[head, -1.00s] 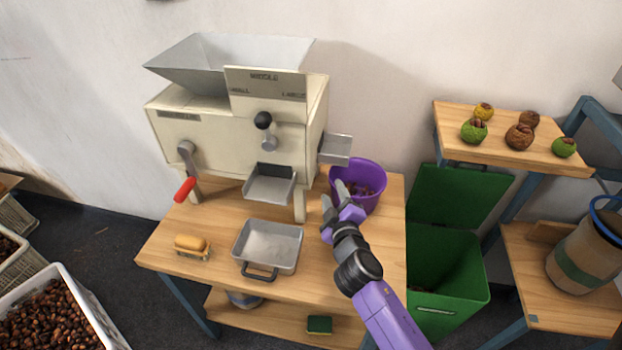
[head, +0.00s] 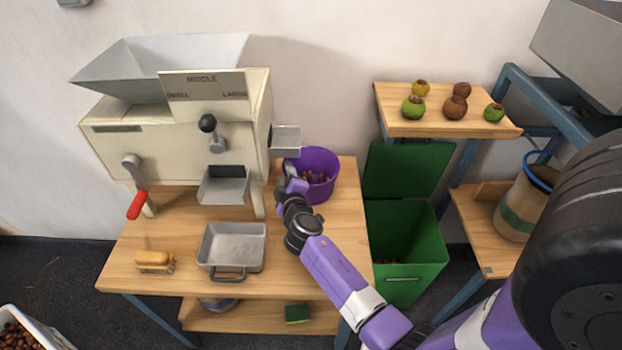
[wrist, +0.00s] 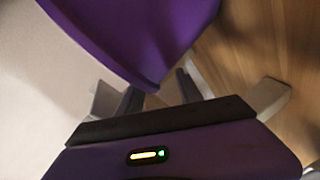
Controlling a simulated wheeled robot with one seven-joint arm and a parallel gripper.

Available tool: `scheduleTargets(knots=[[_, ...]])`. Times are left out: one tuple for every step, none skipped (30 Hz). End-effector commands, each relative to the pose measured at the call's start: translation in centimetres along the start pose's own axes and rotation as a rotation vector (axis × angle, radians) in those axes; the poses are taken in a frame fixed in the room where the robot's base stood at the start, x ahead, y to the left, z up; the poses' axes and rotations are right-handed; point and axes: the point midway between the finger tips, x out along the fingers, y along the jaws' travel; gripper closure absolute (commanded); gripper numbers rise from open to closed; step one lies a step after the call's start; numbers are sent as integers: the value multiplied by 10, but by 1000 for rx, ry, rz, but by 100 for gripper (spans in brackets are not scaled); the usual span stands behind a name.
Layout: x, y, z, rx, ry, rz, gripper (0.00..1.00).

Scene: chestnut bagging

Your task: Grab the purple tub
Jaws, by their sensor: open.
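The purple tub (head: 318,184) stands on the wooden table at the right of the sorting machine, under its side chute. Some brown chestnuts lie in it. My gripper (head: 287,172) is at the tub's left front side in the head view, partly hidden by my wrist. In the wrist view the tub's purple wall (wrist: 140,35) fills the upper middle, with its edge reaching down to the open fingers (wrist: 150,98). I cannot tell whether a finger touches the wall.
The cream sorting machine (head: 180,140) stands close on the left. A grey metal tray (head: 232,247) and a brush (head: 155,261) lie at the table's front. A green bin (head: 405,250) stands right of the table. A shelf (head: 445,125) holds several chestnut burrs.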

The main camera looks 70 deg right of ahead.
Motion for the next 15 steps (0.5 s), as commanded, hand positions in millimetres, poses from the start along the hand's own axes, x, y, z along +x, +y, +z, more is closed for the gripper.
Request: scheduleTargets(knots=[[3, 0, 0, 0, 0, 0, 57], [4, 0, 0, 0, 1, 0, 57], [4, 0, 0, 0, 1, 0, 57], [5, 0, 0, 0, 2, 0, 57], [5, 0, 0, 0, 2, 0, 57], [4, 0, 0, 0, 2, 0, 57], [4, 0, 0, 0, 2, 0, 57], [4, 0, 0, 0, 2, 0, 57], [4, 0, 0, 0, 2, 0, 61], [4, 0, 0, 0, 2, 0, 67], [4, 0, 0, 0, 2, 0, 73], [4, 0, 0, 0, 2, 0, 81], [4, 0, 0, 0, 2, 0, 87], [4, 0, 0, 0, 2, 0, 93], [4, 0, 0, 0, 2, 0, 100]])
